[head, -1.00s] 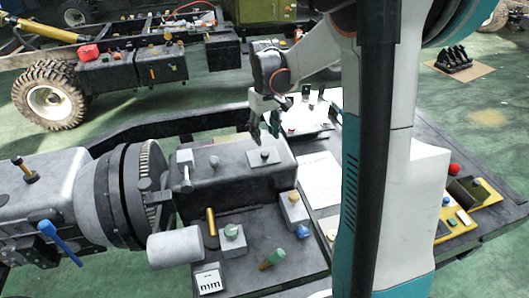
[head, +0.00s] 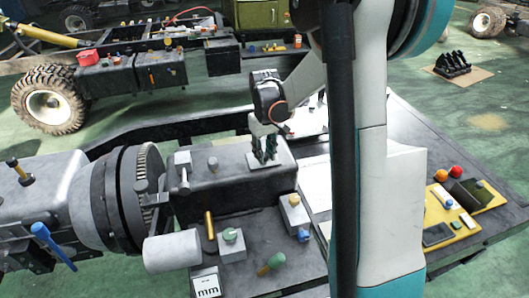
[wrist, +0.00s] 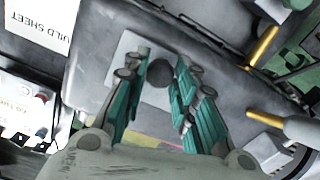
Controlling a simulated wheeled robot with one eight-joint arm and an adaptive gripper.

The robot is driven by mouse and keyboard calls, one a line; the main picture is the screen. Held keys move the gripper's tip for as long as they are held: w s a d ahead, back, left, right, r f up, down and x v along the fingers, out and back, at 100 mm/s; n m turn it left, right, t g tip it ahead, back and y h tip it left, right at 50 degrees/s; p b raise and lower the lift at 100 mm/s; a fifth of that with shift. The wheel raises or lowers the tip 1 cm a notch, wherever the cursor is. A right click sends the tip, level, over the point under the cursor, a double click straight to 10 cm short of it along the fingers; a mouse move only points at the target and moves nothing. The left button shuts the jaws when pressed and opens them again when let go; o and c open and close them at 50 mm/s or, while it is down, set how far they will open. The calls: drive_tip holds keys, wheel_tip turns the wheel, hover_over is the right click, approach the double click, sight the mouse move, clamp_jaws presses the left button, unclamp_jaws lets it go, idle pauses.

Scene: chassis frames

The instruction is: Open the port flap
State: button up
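A pale square plate (wrist: 133,47) with a dark round knob (wrist: 160,73) lies on top of the dark grey box; it looks like the port flap and lies flat. My gripper (wrist: 158,85), with green-padded fingers, is open and points down over this plate. The knob sits between the fingers in the wrist view, with a gap visible on both sides. In the head view my gripper (head: 264,158) is right at the plate and hides most of it and the knob.
The dark grey box (head: 230,194) also carries a small peg (head: 213,164) and an upright metal lever (head: 183,172) to the left. A brass pin (head: 209,225), a green-topped block (head: 231,245) and a yellow-topped block (head: 294,213) stand in front. A build sheet (wrist: 42,22) lies beside the box.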

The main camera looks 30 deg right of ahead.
clamp_jaws()
drive_tip(key=shift+w+d+r+g+y+p, duration=0.1)
drive_tip(key=shift+w+r+g+y+p, duration=0.1)
drive_tip(key=shift+w+r+g, duration=0.4)
drive_tip(key=shift+w+d+r+g+y+p, duration=0.15)
drive_tip(key=shift+w+g+y, duration=0.1)
drive_tip(key=shift+g, duration=0.6)
drive_tip(key=shift+w+d+r+g+y+p, duration=0.2)
drive_tip(key=shift+w+g, duration=0.25)
drive_tip(key=shift+g, duration=0.3)
drive_tip(key=shift+a+r, duration=0.1)
drive_tip(key=o, duration=0.8)
unclamp_jaws()
drive_tip(key=shift+r, duration=0.1)
drive_tip(key=v, duration=1.2)
